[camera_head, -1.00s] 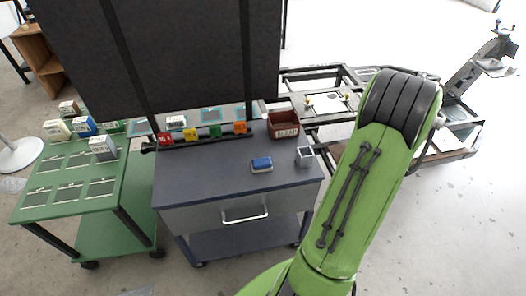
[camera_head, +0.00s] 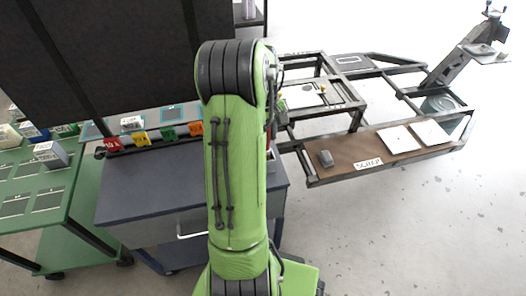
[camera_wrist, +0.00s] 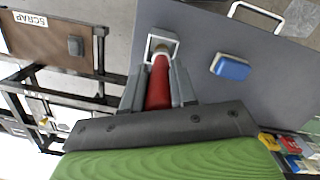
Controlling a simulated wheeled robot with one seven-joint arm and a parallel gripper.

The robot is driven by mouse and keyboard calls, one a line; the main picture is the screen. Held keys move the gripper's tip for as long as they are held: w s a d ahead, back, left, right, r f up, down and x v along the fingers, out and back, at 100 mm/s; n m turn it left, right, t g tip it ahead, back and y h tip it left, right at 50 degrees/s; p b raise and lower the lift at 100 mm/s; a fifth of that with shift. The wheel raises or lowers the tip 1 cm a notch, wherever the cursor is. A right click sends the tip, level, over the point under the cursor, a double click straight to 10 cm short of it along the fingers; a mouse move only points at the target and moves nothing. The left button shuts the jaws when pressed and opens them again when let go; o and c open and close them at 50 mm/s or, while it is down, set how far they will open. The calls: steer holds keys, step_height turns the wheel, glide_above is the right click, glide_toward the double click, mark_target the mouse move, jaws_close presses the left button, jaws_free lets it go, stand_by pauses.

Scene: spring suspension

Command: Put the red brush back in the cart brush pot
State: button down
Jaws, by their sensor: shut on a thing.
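The red brush (camera_wrist: 158,88) is between the fingers of my gripper (camera_wrist: 158,74) in the wrist view, and the gripper is shut on it. The brush's pale tip end points at the square, light-rimmed brush pot (camera_wrist: 175,41) on the dark grey cart top (camera_wrist: 205,95). The tip overlaps the pot's opening in this view; I cannot tell how deep it is, or whether it is inside. In the head view my green arm hides the gripper, brush and pot, while part of the cart (camera_head: 150,190) shows to its left.
A blue block with a pale side (camera_wrist: 231,67) lies on the cart top near the pot. Coloured tags (camera_head: 168,133) line the cart's back edge. A green cart (camera_head: 40,190) stands at left. A dark frame with a brown SCRAP board (camera_head: 345,172) stands at right.

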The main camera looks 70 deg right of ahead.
step_height(320, 180, down, 5)
steer(key=shift+r+b, duration=0.1)
steer(key=shift+b, duration=0.6)
steer(key=shift+f, duration=0.2)
steer(key=c, duration=0.9)
jaws_free()
steer(key=shift+r, duration=0.1)
steer(key=r+p, duration=0.1)
steer(key=r, duration=0.3)
steer(key=r+p, duration=0.1)
steer(key=r, duration=0.3)
steer(key=w+r+p, duration=0.1)
steer(key=r+p, duration=0.1)
steer(key=r, duration=0.2)
steer(key=shift+d+r, duration=0.15)
steer(key=shift+d, duration=0.2)
